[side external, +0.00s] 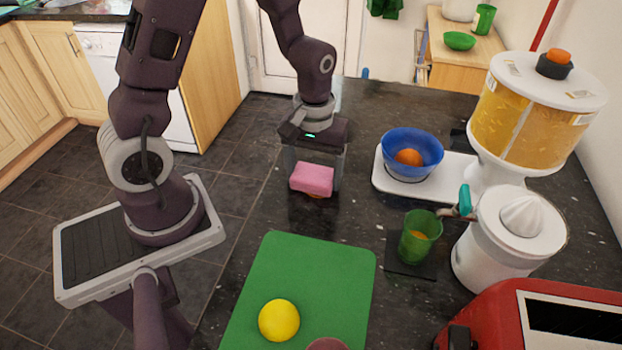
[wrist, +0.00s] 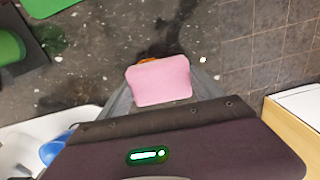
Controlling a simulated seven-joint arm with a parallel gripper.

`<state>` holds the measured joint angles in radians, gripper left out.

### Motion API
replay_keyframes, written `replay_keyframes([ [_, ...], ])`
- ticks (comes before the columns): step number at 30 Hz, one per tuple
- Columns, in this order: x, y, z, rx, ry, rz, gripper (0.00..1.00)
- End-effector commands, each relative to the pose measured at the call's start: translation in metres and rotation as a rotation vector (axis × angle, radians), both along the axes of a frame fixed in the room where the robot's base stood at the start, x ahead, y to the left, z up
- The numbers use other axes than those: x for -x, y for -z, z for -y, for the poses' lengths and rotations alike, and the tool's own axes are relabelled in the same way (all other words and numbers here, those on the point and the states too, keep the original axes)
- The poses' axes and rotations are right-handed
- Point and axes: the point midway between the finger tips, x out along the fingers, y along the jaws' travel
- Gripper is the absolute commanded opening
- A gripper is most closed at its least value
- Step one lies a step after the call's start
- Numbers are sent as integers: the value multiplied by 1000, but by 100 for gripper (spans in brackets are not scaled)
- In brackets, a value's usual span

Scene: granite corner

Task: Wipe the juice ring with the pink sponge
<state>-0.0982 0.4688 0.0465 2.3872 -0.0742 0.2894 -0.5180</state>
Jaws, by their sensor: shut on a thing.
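The pink sponge (side external: 311,179) is between the fingers of my gripper (side external: 313,170), which is shut on it. The sponge is low over the dark granite counter; I cannot tell whether it touches the surface. In the wrist view the sponge (wrist: 160,82) sits at the middle, in front of the gripper body. A small orange patch, likely part of the juice ring (wrist: 148,60), shows just past the sponge's edge. In the side view a bit of the juice ring (side external: 315,196) shows under the sponge. The rest of the ring is hidden by the sponge.
A green cutting board (side external: 305,275) with a yellow lemon (side external: 279,320) lies in front. To the right are a blue bowl (side external: 412,150) with an orange, a green glass (side external: 419,238), a juice dispenser (side external: 530,110) and a white juicer (side external: 508,240). The counter's left edge is near the sponge.

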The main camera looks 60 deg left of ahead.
Motion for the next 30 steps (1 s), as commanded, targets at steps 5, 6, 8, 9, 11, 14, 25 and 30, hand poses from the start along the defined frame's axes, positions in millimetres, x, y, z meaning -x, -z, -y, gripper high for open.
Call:
replay_keyframes([
  [5,-13,0,-12,-1,-3,6,31],
  [6,-15,-1,-15,-1,-4,4,31],
  [8,-18,1,-19,-1,-4,2,31],
  [9,-21,4,-21,0,-3,0,31],
  [11,-25,-1,-25,-1,-4,4,31],
  [14,-20,3,-20,0,1,0,31],
  [25,4,2,5,0,2,0,31],
  [30,15,1,16,-1,3,2,31],
])
